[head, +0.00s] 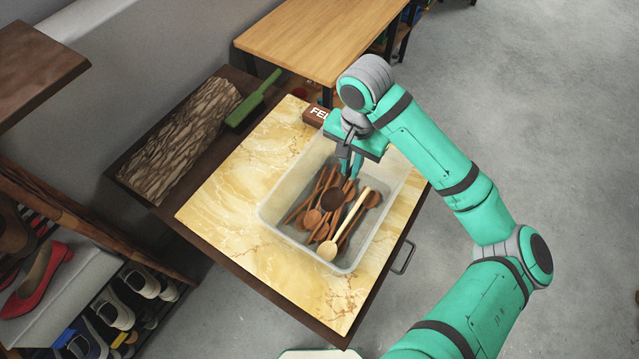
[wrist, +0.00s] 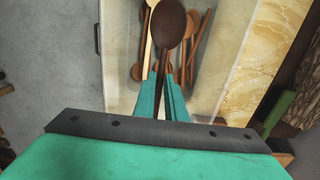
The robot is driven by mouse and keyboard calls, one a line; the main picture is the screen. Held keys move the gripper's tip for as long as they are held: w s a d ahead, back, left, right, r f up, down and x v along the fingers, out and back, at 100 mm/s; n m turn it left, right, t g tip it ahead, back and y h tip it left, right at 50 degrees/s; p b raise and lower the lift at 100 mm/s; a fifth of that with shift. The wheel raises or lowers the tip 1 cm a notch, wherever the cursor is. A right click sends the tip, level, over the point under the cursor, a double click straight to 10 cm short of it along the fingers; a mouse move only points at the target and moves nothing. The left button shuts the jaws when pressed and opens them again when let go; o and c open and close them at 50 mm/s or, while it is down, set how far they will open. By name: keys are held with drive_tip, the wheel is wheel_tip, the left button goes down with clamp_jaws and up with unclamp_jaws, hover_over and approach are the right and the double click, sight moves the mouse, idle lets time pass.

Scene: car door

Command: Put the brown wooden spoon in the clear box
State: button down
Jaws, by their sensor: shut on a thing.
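The clear box (head: 272,215) stands on the marble-patterned table top and holds several wooden spoons, most of them brown and one pale (head: 345,225). My gripper (head: 349,174) reaches down over the far part of the box, fingers pointing downward. It is shut on the handle of a dark brown wooden spoon (head: 332,200), whose bowl shows large in the wrist view (wrist: 168,24). The held spoon is over the box interior, above the other spoons; whether it touches them I cannot tell. The clear box also shows in the wrist view (wrist: 210,88).
The marble-patterned table (head: 225,210) has free room left of the box. A dark block with lettering (head: 315,115) stands behind the box. A shoe rack (head: 100,300) stands at lower left.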

drive_tip(key=w+a+f, duration=0.1)
drive_tip(key=a+f, duration=0.7)
drive_tip(key=f, duration=0.2)
drive_tip(key=shift+f, duration=0.25)
drive_tip(key=shift+w+f, duration=0.1)
drive_tip(key=shift+f, duration=0.5)
drive_tip(key=c, duration=2.1)
unclamp_jaws()
drive_tip(key=shift+a, duration=0.1)
drive_tip(key=o, duration=0.3)
drive_tip(key=shift+a, duration=0.1)
drive_tip(key=shift+r, duration=0.1)
